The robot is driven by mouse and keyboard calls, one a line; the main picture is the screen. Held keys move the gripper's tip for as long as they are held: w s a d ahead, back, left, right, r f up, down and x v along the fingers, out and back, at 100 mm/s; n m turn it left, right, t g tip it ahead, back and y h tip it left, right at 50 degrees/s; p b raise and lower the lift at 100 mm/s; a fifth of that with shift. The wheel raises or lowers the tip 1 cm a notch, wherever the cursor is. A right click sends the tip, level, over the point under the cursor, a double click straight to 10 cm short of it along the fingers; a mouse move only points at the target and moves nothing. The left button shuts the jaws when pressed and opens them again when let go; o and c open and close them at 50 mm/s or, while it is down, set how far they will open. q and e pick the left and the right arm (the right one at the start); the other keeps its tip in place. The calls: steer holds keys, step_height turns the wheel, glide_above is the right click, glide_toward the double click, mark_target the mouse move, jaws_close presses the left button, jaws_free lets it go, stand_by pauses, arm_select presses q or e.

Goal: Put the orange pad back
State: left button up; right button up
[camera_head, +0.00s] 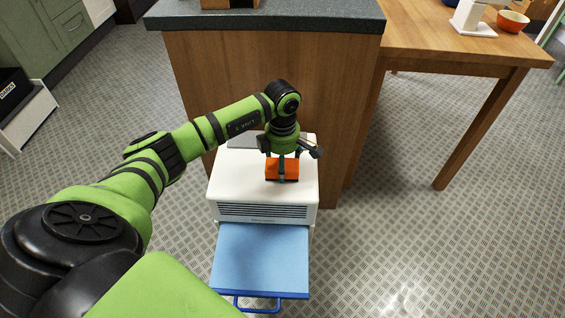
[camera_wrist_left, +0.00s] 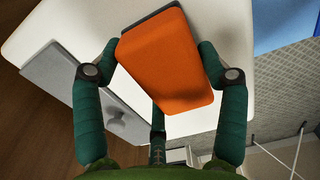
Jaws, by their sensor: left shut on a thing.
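The orange pad (camera_head: 282,169) is a rounded block held in the three-fingered left gripper (camera_head: 283,153), over the white box-shaped unit (camera_head: 235,185). In the left wrist view, the orange pad (camera_wrist_left: 170,62) sits between the fingers, slightly tilted, with a greyish edge along its far side. My left gripper (camera_wrist_left: 160,52) is shut on it. I cannot tell whether the pad touches the unit's top. A grey plate with a small knob (camera_wrist_left: 85,90) lies on the unit's white top beside the pad. My right gripper is out of view.
A blue platform (camera_head: 260,258) with a blue handle stands before the vented unit. A wooden counter (camera_head: 270,70) with a dark top rises close behind it. A wooden table (camera_head: 450,38) is at the back right. Patterned floor (camera_head: 420,240) is clear on the right.

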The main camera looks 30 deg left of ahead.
arm_select(q)
steer(key=shift+f, duration=0.1)
steer(key=o, duration=1)
step_height(320, 180, up, 12)
steer(key=shift+r+p, duration=0.15)
steer(key=shift+p, duration=0.45)
